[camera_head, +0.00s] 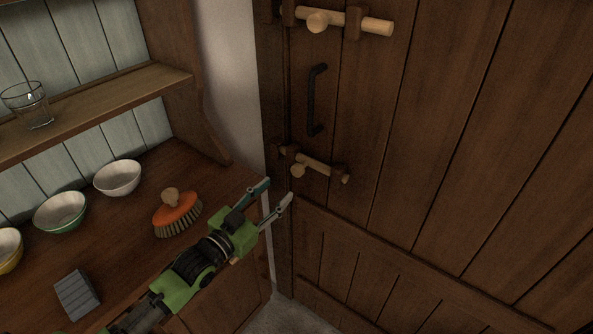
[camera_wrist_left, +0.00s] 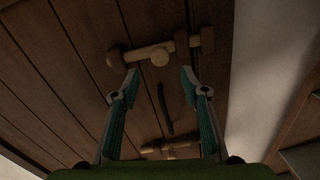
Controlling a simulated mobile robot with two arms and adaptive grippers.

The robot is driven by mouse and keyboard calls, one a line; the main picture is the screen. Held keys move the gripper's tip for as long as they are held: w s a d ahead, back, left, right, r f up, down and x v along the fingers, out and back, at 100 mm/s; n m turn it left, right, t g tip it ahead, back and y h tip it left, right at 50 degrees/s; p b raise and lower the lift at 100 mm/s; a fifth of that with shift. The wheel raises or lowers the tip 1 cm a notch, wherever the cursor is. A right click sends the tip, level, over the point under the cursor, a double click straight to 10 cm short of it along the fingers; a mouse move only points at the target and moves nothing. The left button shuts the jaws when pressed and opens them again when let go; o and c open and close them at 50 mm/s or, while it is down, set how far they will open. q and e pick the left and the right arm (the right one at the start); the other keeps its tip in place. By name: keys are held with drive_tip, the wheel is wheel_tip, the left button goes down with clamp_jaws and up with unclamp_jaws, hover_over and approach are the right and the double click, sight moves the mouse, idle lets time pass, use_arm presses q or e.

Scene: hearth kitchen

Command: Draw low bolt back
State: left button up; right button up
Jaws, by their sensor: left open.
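The low bolt (camera_head: 318,165) is a pale wooden bar with a round knob (camera_head: 298,170), held in dark wooden brackets on the brown plank door. My right gripper is not in view.
An upper bolt (camera_head: 375,25) and a dark door handle (camera_head: 312,100) are above. A wooden counter at left holds an orange brush (camera_head: 176,212), several bowls and a grey block (camera_head: 77,295). A glass (camera_head: 30,105) stands on the shelf. White wall (camera_head: 232,80) borders the door.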

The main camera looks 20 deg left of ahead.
sight(296, 173)
use_arm(q)
drive_tip(key=p+x, duration=0.1)
drive_tip(key=x, duration=0.9)
drive_tip(key=shift+w+f, duration=0.1)
drive_tip(key=shift+w, duration=0.1)
drive_tip(key=shift+d, duration=0.1)
clamp_jaws()
